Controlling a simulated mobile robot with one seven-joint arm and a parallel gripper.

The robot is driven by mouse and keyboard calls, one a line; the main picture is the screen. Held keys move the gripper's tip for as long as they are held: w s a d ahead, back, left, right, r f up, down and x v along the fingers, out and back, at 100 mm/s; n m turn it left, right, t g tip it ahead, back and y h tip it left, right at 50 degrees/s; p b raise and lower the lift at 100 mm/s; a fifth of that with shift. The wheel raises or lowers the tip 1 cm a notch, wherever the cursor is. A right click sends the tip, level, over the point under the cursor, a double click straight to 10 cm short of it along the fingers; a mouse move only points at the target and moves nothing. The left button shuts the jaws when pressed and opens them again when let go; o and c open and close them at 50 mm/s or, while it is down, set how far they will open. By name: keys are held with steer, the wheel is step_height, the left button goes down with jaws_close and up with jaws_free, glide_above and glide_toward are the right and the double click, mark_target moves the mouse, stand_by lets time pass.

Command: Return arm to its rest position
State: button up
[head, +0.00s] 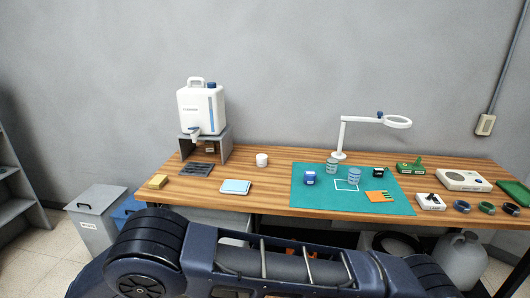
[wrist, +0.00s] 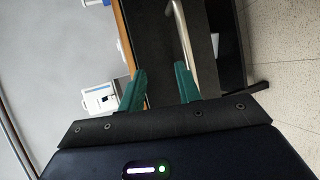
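My arm (head: 275,265) lies across the bottom of the head view, in front of the table's near edge. Its gripper end is outside that view. In the wrist view my gripper (wrist: 160,68) shows two green fingers set apart, with nothing between them. The wrist view is turned on its side. A pale metal bar (wrist: 190,42) and a dark panel show beyond the fingers, and I cannot tell how far away they are.
The wooden table (head: 275,155) holds a white water dispenser (head: 201,108), a teal mat (head: 315,208), a white ring lamp (head: 342,138) and several small items. A grey jug (head: 462,258) stands below the table's right end.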

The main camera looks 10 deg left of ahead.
steer(key=w+d+r+m+g+h, duration=0.15)
steer(key=w+d+r+g, duration=0.3)
steer(key=w+r, duration=0.55)
steer(key=w+d+r+m+g, duration=0.25)
steer(key=w+d+r, duration=0.25)
steer(key=w+r, duration=0.55)
steer(key=w+d+r+m+g+y, duration=0.1)
steer(key=w+d+r, duration=0.35)
steer(key=d, duration=0.25)
steer(key=w+d+r+m+g+y, duration=0.1)
steer(key=w+d+r+g, duration=0.1)
steer(key=w+d+r, duration=0.35)
steer(key=w+d+r+m+g, duration=0.1)
steer(key=w+d+r, duration=0.2)
steer(key=w+d, duration=0.4)
steer(key=s+d+r+m+g+y, duration=0.15)
steer(key=d+r, duration=0.25)
steer(key=d, duration=0.9)
steer(key=d+r+m+t+y, duration=0.1)
steer(key=d+r+y, duration=0.3)
steer(key=d, duration=1)
steer(key=s+d+m+t+y, duration=0.1)
steer(key=s+d+m+t, duration=0.2)
steer(key=s+d, duration=1)
steer(key=d+m, duration=0.1)
steer(key=d, duration=0.2)
steer(key=shift+s+d+r, duration=0.2)
steer(key=shift+d+r, duration=0.05)
steer(key=shift+d, duration=0.05)
